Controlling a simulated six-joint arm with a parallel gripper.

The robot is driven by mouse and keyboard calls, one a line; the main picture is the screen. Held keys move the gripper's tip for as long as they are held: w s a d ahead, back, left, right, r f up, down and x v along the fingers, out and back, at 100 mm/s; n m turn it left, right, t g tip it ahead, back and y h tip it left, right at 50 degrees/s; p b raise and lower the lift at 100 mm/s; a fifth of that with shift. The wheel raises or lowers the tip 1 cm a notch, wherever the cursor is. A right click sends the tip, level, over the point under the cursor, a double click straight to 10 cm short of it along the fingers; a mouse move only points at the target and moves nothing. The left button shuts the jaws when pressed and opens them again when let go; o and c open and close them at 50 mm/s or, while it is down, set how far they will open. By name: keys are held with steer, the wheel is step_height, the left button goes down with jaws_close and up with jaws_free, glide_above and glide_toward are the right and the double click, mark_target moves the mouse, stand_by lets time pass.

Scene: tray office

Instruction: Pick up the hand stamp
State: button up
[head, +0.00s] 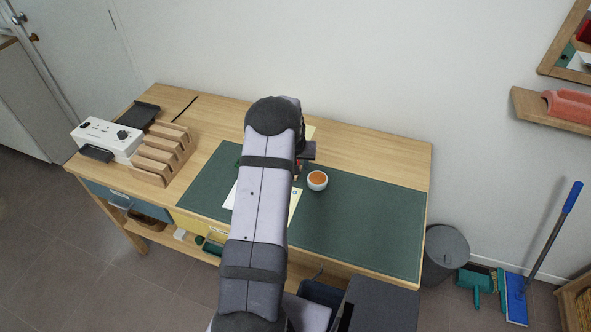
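I cannot make out the hand stamp for certain; my arm covers the middle of the desk. A small reddish bit (298,171) shows at the right edge of my arm, too little of it to name. My gripper (307,151) is mostly hidden behind my arm, with only a dark part showing above the desk's middle. Its fingers are not visible, so I cannot tell whether it is open or holds anything. White paper (230,196) lies on the green desk mat (365,225), partly under my arm in this view.
A white cup with orange contents (317,181) stands on the mat just right of my arm. A wooden rack (163,155), a white device (105,138) and a black tray (139,115) stand at the left. The mat's right part and the desk's back right are clear.

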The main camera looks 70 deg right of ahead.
jaws_close()
steer(key=shift+r, duration=0.1)
step_height(320, 180, up, 10)
steer(key=shift+f+b, duration=0.1)
steer(key=shift+b, duration=1.15)
